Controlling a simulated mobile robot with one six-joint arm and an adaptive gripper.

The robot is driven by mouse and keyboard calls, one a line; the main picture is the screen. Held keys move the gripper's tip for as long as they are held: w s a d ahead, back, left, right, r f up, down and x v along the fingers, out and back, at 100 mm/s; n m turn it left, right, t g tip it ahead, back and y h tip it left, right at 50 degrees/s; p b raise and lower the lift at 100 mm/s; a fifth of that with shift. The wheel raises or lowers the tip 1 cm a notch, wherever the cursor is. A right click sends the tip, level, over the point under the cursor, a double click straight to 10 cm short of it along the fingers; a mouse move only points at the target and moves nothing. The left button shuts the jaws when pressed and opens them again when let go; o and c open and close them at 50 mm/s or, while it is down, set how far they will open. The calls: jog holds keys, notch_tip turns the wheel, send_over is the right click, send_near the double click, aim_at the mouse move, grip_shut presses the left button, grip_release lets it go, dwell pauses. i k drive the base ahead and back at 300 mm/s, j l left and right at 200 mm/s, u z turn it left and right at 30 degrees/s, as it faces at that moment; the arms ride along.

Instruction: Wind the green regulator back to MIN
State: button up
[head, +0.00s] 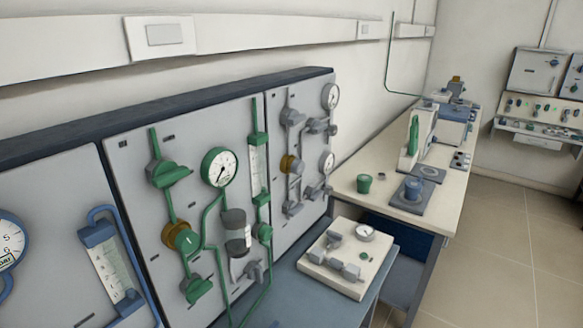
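A grey wall panel (137,140) with green pipework fills the middle left of the head view. On it sits a green knob (187,241) with a brass body and a small pale mark on its face, which looks like the green regulator. Any MIN lettering is too small to read. A round gauge with a green rim (219,167) sits above and to the right of it. Green valve handles (170,173) sit above the knob, with another green handle (196,288) below. My gripper is not in the view.
A blue-piped panel (62,275) stands at the left and a grey-piped panel (306,185) at the right. A cream block with fittings (330,283) rests on a low blue-grey bench. A bench (448,195) with equipment runs behind. Open floor (510,255) lies at the right.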

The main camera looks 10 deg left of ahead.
aim_at(187, 240)
jog(key=u, duration=1.25)
